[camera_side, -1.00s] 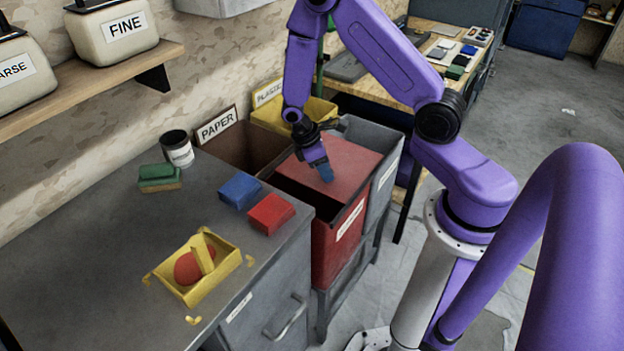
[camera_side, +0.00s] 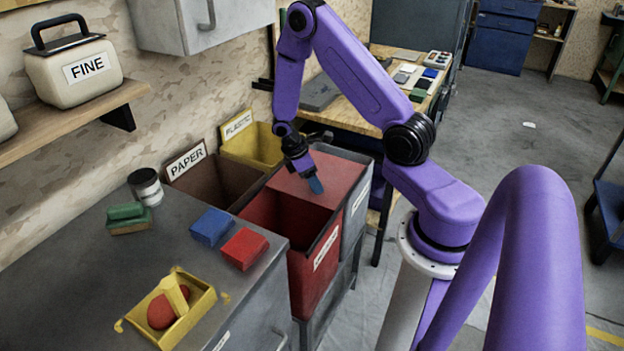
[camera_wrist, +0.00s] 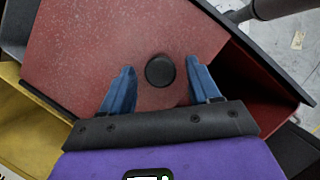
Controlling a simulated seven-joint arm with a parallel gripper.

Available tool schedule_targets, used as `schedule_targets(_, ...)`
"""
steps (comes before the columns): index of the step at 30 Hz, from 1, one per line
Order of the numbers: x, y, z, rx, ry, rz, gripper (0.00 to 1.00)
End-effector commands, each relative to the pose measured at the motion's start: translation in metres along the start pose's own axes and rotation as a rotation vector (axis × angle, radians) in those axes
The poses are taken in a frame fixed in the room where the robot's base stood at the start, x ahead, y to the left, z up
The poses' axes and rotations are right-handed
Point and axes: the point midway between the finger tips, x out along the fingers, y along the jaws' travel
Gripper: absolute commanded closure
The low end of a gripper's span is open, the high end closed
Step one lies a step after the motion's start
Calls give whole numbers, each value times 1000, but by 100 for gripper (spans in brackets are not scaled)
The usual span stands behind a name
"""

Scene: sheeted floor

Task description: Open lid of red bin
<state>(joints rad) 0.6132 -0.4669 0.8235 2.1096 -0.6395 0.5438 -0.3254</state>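The red bin (camera_side: 311,281) stands at the end of the grey bench. Its flat red lid (camera_side: 335,174) covers the far part of the top, and the near part is uncovered, showing the red inside (camera_side: 285,216). In the wrist view, the lid (camera_wrist: 90,50) has a round black knob (camera_wrist: 160,70). My gripper (camera_side: 315,184) is low over the lid. In the wrist view, the blue fingers of my gripper (camera_wrist: 160,64) are apart on either side of the knob, with visible gaps. Whether they touch the lid cannot be told.
A brown paper bin (camera_side: 215,182) and a yellow bin (camera_side: 252,145) stand along the wall beside the red bin. A grey bin (camera_side: 357,205) is behind it. The bench holds a blue block (camera_side: 211,227), a red block (camera_side: 244,249), a green block, a can and a yellow tray (camera_side: 205,305).

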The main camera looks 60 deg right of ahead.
Motion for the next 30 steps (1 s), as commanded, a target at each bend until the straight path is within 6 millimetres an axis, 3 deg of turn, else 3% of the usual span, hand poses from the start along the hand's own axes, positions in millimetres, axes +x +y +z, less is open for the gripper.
schedule_targets(9,-1,0,-1,-1,2,0,38)
schedule_targets(14,-12,1,-1,1,4,4,38)
schedule_targets(30,-117,0,-1,1,6,5,38)
